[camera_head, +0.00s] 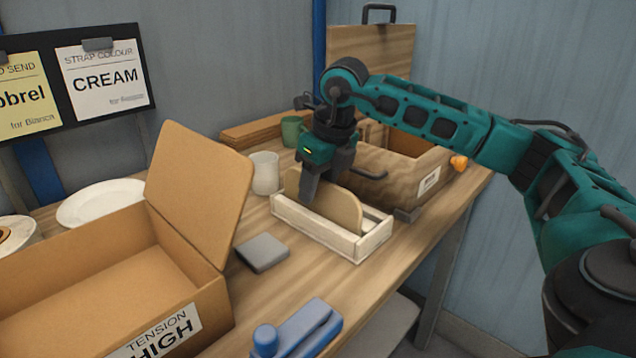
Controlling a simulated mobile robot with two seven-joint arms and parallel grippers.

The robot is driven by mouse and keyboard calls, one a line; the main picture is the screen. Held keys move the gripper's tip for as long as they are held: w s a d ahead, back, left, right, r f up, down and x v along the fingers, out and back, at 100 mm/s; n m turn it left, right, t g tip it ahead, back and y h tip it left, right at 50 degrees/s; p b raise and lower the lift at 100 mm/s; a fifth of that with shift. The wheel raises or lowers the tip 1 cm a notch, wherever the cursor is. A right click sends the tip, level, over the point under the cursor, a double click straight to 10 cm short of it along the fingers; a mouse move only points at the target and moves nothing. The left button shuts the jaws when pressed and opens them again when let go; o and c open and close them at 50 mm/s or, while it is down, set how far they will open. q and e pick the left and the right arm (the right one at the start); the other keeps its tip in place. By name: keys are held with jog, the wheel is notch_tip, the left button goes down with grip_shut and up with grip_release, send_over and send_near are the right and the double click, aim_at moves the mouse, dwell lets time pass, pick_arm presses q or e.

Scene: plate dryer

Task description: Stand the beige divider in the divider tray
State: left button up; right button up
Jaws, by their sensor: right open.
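The beige divider (343,210) is a thin board with rounded upper corners. It stands on edge, roughly upright, inside the pale divider tray (315,232), its lower edge hidden by the tray's front wall. My right gripper (310,192) points down over the left half of the tray, in front of the divider, and hides part of it. The gripper is open; whether its fingers touch the divider cannot be told. My left gripper is not in view.
An open cardboard box (85,275) stands at left, with a grey block (262,252) beside it. A blue tool (300,330) lies at the front edge. A wooden box (405,185), white cup (264,172) and green cup (291,130) stand behind the tray.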

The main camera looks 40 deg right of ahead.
pick_arm(q)
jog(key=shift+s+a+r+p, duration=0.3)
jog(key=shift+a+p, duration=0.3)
jog(key=shift+p, duration=0.6)
pick_arm(e)
jog(key=v, duration=1.3)
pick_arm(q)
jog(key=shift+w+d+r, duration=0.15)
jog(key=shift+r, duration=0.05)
pick_arm(e)
jog(key=shift+f, duration=0.1)
